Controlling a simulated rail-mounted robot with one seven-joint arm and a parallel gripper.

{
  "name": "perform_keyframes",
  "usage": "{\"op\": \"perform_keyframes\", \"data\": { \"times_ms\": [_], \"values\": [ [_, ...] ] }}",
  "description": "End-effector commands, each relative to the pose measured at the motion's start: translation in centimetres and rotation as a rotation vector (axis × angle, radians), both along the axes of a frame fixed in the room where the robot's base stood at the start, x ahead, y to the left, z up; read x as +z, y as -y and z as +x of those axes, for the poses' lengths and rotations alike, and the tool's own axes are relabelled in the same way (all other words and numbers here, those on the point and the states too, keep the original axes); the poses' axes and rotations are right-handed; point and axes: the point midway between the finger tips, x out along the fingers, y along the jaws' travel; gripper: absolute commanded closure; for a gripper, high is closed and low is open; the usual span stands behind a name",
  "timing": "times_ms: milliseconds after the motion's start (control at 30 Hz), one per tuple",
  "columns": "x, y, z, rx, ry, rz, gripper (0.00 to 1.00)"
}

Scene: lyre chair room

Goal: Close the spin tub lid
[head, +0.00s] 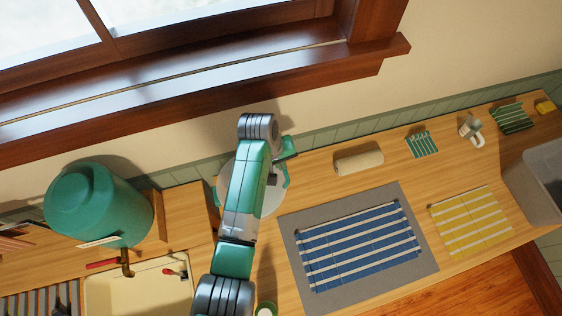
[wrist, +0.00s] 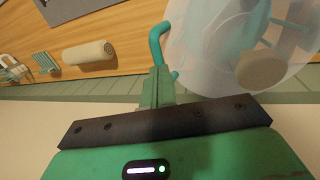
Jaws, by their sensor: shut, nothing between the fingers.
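The spin tub (head: 272,200) stands on the wooden counter, pale and round with green side parts, and my arm hides most of it in the head view. In the wrist view a clear, round piece of it, seemingly the lid (wrist: 205,50), fills the upper right, with green and beige shapes showing through. A bent green handle (wrist: 157,40) sticks out at its left edge. My gripper (wrist: 155,82) is shut and empty, its fingers close below the handle; I cannot tell whether they touch. In the head view my gripper (head: 288,150) is at the tub's wall side. The lid's tilt is unclear.
A large green container (head: 95,205) and a sink (head: 135,292) are on the left. A rolled cream cloth (head: 358,162), a grey mat (head: 425,262) with a blue striped cloth, and a yellow striped cloth (head: 470,220) lie to the right. The wall and window sill are behind.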

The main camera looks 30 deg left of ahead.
Motion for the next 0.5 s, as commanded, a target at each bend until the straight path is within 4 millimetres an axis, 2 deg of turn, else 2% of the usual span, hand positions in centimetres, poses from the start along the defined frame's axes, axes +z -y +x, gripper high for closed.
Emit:
{"op": "perform_keyframes", "data": {
  "times_ms": [400,500],
  "values": [
    [-0.6,0.1,0.1,0.0,-0.001,0.001,1.0],
    [-1.4,0.3,0.2,-0.001,-0.014,0.014,1.0]
  ]
}}
